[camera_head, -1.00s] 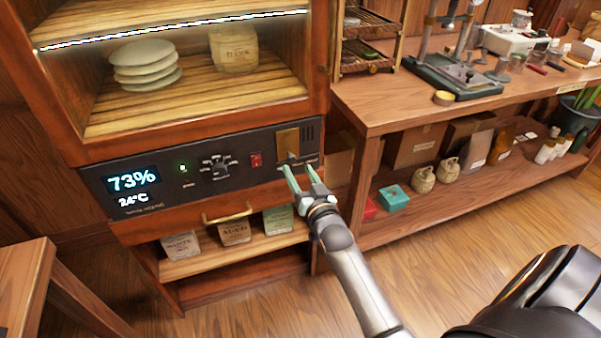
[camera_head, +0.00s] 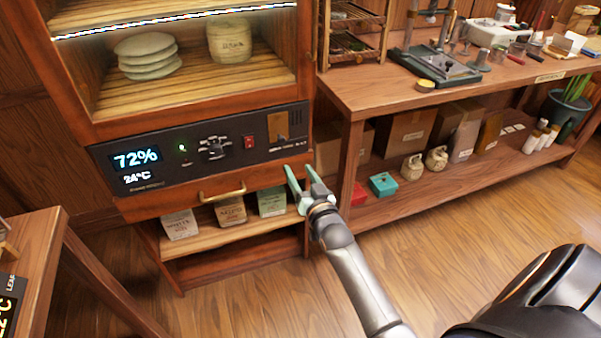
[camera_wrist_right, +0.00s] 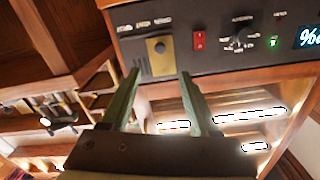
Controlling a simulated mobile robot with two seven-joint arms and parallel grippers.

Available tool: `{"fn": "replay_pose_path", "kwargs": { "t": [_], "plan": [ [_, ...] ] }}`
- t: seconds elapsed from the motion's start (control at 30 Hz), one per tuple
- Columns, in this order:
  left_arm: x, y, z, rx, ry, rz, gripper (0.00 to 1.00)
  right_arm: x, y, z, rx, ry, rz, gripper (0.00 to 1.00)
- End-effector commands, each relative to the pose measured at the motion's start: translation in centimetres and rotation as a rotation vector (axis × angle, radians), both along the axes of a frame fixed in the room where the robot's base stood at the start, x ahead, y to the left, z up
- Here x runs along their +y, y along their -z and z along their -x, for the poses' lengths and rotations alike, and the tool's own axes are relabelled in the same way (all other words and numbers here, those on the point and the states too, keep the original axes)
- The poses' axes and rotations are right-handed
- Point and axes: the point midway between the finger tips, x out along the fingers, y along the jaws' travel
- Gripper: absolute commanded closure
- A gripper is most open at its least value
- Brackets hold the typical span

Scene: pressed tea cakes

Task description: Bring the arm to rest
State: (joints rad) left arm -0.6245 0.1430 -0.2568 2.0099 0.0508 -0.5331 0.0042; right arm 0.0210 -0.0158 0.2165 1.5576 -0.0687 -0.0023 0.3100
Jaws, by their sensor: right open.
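My right gripper (camera_head: 304,180) is open and empty, its two pale green fingers apart. It is in front of the lower right of the cabinet's dark control panel (camera_head: 215,147), below the brass plate (camera_head: 278,126). In the right wrist view the fingers (camera_wrist_right: 155,95) point toward the panel, with the brass plate (camera_wrist_right: 160,57) and a red switch (camera_wrist_right: 199,41) beyond them. I cannot see any contact with the cabinet. My right arm reaches in from the bottom of the head view. My left gripper is not in view.
The wooden cabinet holds stacked pale cakes (camera_head: 147,56) and a wrapped bundle (camera_head: 229,42). A drawer handle (camera_head: 222,193) juts out below the panel. A workbench (camera_head: 440,96) with a press (camera_head: 435,66) stands at the right. A table (camera_head: 35,250) is at the left. Open floor (camera_head: 480,230) lies between.

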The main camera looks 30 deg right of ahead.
Motion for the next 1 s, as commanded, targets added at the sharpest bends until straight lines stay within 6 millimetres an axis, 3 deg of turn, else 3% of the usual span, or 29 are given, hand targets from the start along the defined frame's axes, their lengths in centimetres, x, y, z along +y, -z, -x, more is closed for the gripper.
{"fn": "replay_pose_path", "kwargs": {
  "t": [0.4,0.57,0.67,0.8,1.0],
  "plan": [
    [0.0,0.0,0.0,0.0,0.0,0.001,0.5,0.0,0.1,0.1,0.003,-0.002,0.001,0.39],
    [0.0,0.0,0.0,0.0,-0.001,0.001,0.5,2.2,2.5,2.0,0.092,-0.056,0.038,0.39],
    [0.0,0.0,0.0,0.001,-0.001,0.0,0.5,5.7,6.1,5.6,0.229,-0.147,0.088,0.39],
    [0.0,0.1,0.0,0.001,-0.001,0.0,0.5,11.6,10.9,12.5,0.44,-0.311,0.149,0.39],
    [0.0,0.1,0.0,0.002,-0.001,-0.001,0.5,18.5,14.7,22.5,0.67,-0.529,0.185,0.39]
  ]
}}
